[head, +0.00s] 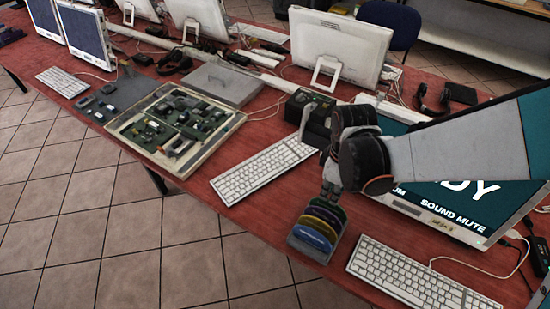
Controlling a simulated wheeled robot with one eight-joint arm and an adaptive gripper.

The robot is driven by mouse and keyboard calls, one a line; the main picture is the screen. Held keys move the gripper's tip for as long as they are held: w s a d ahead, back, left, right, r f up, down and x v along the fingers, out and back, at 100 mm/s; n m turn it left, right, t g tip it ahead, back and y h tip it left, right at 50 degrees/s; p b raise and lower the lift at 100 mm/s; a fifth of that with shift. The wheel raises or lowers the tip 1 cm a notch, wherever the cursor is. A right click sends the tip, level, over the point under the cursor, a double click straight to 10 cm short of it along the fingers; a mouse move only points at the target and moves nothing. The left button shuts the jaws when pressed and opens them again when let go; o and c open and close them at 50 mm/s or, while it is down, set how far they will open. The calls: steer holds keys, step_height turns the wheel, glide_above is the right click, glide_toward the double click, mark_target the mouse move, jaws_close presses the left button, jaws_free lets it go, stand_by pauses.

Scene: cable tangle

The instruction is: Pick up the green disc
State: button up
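A small rack of coloured discs (313,246) sits near the front edge of the red table, right of centre. A blue disc (313,238) is at its front, with a yellow disc (319,226) behind it. A purple disc and a green disc (327,207) appear farther back, close under my gripper; their edges are small and hard to separate. My gripper (329,192) points down over the back end of the rack. My wrist and arm cover part of it, so I cannot see whether its fingers are open or touch a disc.
White keyboards lie left (264,170) and right (415,275) of the rack. A monitor (450,205) lies tilted behind my arm. A tray of circuit boards (175,125) is farther left. More monitors stand at the back. Tiled floor is open in front.

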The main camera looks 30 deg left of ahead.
mark_target(330, 205)
steer(key=shift+s+d+f+b, duration=0.15)
steer(key=shift+f+b, duration=0.55)
steer(key=shift+f, duration=0.9)
steer(key=shift+w+d+f+b, duration=0.15)
steer(key=shift+f+b, duration=0.55)
steer(key=shift+f, duration=0.85)
steer(key=shift+s, duration=0.15)
jaws_close()
